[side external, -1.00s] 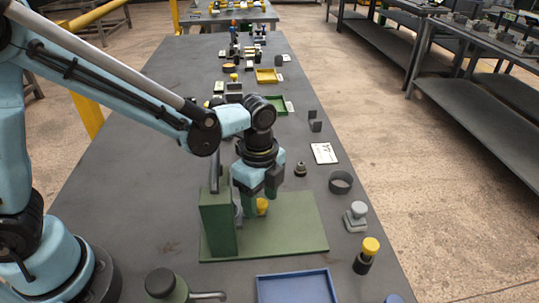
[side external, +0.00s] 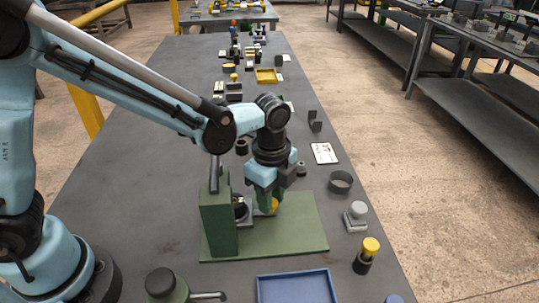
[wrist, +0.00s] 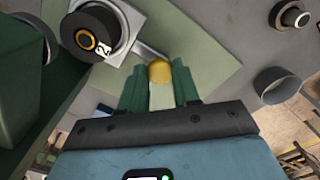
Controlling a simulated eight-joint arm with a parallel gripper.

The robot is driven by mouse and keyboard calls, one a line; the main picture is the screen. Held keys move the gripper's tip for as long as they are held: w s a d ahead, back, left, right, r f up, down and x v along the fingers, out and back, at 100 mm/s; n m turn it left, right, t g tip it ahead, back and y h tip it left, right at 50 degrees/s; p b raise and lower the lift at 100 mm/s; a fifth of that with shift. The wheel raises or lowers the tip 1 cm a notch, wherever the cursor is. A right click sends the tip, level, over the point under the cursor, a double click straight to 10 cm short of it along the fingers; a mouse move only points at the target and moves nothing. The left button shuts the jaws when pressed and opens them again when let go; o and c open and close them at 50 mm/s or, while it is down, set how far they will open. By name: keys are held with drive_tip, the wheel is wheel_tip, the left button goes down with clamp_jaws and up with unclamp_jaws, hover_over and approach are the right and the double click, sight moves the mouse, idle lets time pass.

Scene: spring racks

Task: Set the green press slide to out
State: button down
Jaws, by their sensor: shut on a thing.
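The green press has an upright column (side external: 217,225) on a flat green base plate (side external: 290,240), with a grey lever rising behind the column. Its slide shows in the wrist view as a pale block with a dark round part (wrist: 90,32) on it. A thin grey rod (wrist: 150,52) runs from the block to a yellow knob (wrist: 160,71). The knob shows partly in the side view (side external: 274,205). My gripper (side external: 268,204) points down over the plate, right of the column. In the wrist view its green fingers (wrist: 160,85) are shut around the knob.
A blue tray (side external: 295,288) lies in front of the press. A yellow-topped post (side external: 367,255), a grey knobbed block (side external: 356,216) and a dark ring (side external: 341,182) stand to the right. A white card (side external: 324,153) lies behind. The plate's right part is clear.

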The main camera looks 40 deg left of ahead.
drive_tip(key=w+d, duration=0.6)
drive_tip(key=shift+w+d, duration=0.15)
drive_tip(key=shift+d, duration=0.05)
drive_tip(key=c, duration=0.8)
unclamp_jaws()
wheel_tip(320, 180, up, 12)
wheel_tip(320, 180, down, 12)
drive_tip(key=shift+a, duration=0.1)
drive_tip(key=shift+s+a, duration=0.15)
drive_tip(key=shift+s, duration=0.1)
idle(0.4)
